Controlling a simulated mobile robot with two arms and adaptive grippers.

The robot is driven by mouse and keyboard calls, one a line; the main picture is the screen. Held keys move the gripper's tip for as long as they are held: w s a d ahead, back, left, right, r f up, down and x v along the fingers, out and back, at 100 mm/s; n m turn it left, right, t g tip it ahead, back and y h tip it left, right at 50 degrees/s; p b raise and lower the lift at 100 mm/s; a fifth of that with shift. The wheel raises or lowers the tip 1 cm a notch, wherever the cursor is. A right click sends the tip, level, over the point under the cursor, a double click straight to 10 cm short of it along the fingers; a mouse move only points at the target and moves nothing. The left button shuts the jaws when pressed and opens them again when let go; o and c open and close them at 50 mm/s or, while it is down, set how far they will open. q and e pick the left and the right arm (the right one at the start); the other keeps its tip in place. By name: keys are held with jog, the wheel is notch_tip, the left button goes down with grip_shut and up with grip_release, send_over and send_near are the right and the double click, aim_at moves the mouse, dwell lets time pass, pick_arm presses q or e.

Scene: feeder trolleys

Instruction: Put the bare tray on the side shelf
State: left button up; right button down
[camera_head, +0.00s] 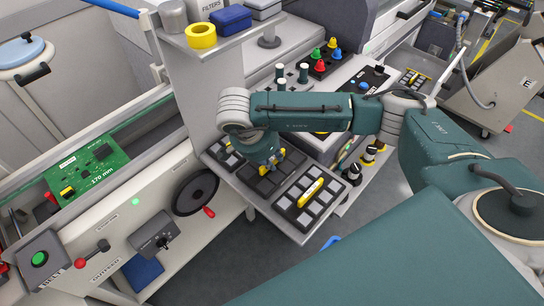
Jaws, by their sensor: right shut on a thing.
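Three dark compartment trays stand in a row on a grey ledge in the middle of the head view. The left tray (221,158) is partly hidden by my right arm. The middle tray (266,186) lies under my right gripper (273,163), which points down and is shut on it; the exact grip point is small and partly hidden. The right tray (310,204) carries a yellow bar-like piece (310,192). I cannot tell for sure which compartments of the left and middle trays hold something. My left gripper is not in view.
A raised shelf (232,40) holds yellow tape (201,36), cans and a blue box (231,19). Coloured knobs (325,52) and dark-topped posts stand behind my right arm. A handwheel (195,192) and a green circuit board (88,165) are left. Floor shows below the ledge.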

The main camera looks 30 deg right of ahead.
jog(key=shift+f, duration=0.35)
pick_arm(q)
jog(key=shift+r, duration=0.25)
pick_arm(e)
jog(key=shift+f, duration=0.1)
jog(key=shift+f+b, duration=0.15)
jog(key=shift+b, duration=0.15)
jog(key=c, duration=1.7)
grip_release()
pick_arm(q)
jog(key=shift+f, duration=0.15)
pick_arm(e)
jog(key=shift+o, duration=0.2)
